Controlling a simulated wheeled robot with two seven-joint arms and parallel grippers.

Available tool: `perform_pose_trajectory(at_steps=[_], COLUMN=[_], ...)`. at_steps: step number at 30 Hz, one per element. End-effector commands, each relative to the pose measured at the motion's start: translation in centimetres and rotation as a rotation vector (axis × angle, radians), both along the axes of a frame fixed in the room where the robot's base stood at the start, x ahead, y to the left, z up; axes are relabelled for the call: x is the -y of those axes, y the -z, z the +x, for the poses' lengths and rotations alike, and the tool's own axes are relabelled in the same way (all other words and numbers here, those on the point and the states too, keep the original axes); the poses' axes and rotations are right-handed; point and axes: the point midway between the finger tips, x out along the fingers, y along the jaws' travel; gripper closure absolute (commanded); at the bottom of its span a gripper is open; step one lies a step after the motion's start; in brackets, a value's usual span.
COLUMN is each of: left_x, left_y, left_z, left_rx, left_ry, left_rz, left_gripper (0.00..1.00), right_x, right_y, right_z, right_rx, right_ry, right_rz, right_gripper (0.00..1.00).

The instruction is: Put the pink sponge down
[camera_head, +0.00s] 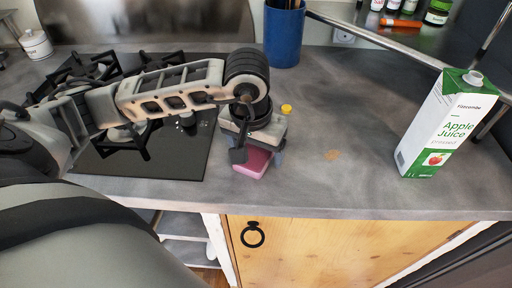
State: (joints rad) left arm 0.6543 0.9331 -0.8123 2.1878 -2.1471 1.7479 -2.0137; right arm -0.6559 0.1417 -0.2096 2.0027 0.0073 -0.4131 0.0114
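The pink sponge (252,164) shows at the front part of the grey counter (320,120), just right of the black stove. My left gripper (256,153) is directly over it, pointing down, with its fingers around the sponge's sides. The gripper's body hides the far part of the sponge. I cannot tell whether the fingers press on the sponge, or whether the sponge touches the counter. My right gripper is not in view.
A black stove (180,165) with grates lies to the left. A blue cup (283,38) stands behind, and an apple juice carton (440,125) stands at the right. The counter between sponge and carton is clear. A raised shelf (385,40) is at back right.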

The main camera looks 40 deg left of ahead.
Motion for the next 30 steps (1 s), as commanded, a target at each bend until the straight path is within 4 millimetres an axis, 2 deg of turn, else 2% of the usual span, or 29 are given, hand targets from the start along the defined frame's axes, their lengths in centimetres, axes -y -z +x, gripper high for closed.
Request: perform_pose_trajectory(at_steps=[5, 7, 9, 21, 25, 30], left_x=[0.0, 0.0, 0.0, 0.2, 0.3, 0.3], left_y=[-0.2, -0.6, -1.1, -9.4, -11.2, -12.2], left_z=[0.0, 0.0, 0.0, -1.2, -1.5, -1.8], left_rx=[0.000, -0.001, 0.005, 0.007, 0.004, 0.001], left_ry=[0.000, 0.000, 0.000, 0.000, 0.000, 0.000], left_rz=[0.000, 0.000, -0.001, -0.001, 0.001, 0.000], left_gripper=[0.21, 0.21, 0.21, 0.21, 0.21, 0.21], right_x=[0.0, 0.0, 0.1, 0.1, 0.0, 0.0], right_y=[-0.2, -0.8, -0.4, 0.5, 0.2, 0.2], right_z=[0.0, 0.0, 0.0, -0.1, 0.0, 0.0], right_rx=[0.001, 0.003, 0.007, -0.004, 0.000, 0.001], right_ry=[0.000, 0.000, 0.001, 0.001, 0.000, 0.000], right_rz=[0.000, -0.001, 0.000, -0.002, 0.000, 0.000], right_gripper=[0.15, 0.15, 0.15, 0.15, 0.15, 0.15])
